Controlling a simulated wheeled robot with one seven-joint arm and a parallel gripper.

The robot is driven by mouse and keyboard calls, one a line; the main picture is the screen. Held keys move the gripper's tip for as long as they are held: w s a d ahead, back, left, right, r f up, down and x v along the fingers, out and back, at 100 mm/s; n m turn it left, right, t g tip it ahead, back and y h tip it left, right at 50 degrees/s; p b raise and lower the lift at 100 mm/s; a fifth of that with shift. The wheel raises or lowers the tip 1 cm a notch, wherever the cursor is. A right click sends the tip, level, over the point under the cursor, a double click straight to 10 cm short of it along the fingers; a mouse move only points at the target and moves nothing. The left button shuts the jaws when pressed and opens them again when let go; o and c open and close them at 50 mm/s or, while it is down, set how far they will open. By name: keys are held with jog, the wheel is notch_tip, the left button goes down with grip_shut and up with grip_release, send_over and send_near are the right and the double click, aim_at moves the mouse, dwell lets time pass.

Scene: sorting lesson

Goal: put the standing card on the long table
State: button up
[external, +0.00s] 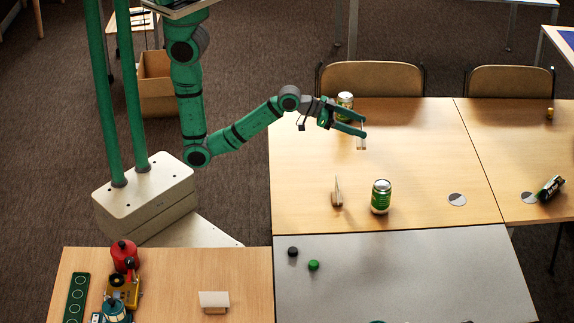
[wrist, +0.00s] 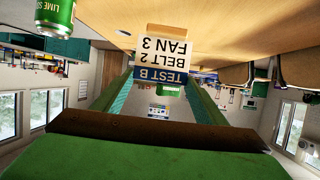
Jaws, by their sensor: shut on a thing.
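My gripper (external: 358,127) is shut on a standing card (external: 361,134) over the left part of the wooden table (external: 420,140). In the wrist view the card (wrist: 165,58) sits between my green fingers, reads "TEST B, BELT 2, FAN 3" and looks upside down. Its wooden foot (wrist: 167,32) points to the tabletop; I cannot tell whether it touches. A second standing card (external: 337,190) is on the same table nearer the camera. A third card (external: 214,300) stands on the front left table (external: 240,270). I cannot tell which table is called long.
A grey-topped table (external: 400,280) holds a black puck (external: 292,252) and a green puck (external: 313,265). The wooden table's middle is clear.

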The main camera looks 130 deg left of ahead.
jog(key=w+d+m+t+h, duration=0.1)
jog(key=w+d+m+h, duration=0.1)
jog(key=w+d, duration=0.5)
jog(key=w+d+m+t+h, duration=0.1)
jog(key=w+d+m+h, duration=0.15)
jog(key=d, duration=0.95)
jog(key=w+d+f+m+h, duration=0.1)
jog(key=w+d+m+h, duration=0.15)
jog(key=d, duration=0.85)
jog(key=w+d+m+h, duration=0.1)
jog(key=d+m+h, duration=0.15)
jog(key=d, duration=0.85)
jog(key=s+d+m+g+h, duration=0.1)
jog(key=s+d+m+h, duration=0.15)
jog(key=s+d, duration=0.65)
jog(key=s+d+m+g+h, duration=0.1)
jog(key=s+d+m+h, duration=0.15)
jog(key=d, duration=1.25)
jog(key=s+d+m+g+h, duration=0.15)
jog(key=s+d+h, duration=0.25)
jog(key=s+d, duration=0.5)
jog(key=shift+m+t, duration=0.25)
jog(key=shift+m, duration=0.15)
jog(key=shift+w+d+f, duration=0.4)
jog(key=shift+f, duration=1.05)
jog(key=shift+w+d+f, duration=0.35)
jog(key=shift+w+f, duration=0.1)
jog(key=shift+f, duration=1)
jog(key=shift+w+d+f, duration=0.4)
jog(key=shift+f, duration=1.05)
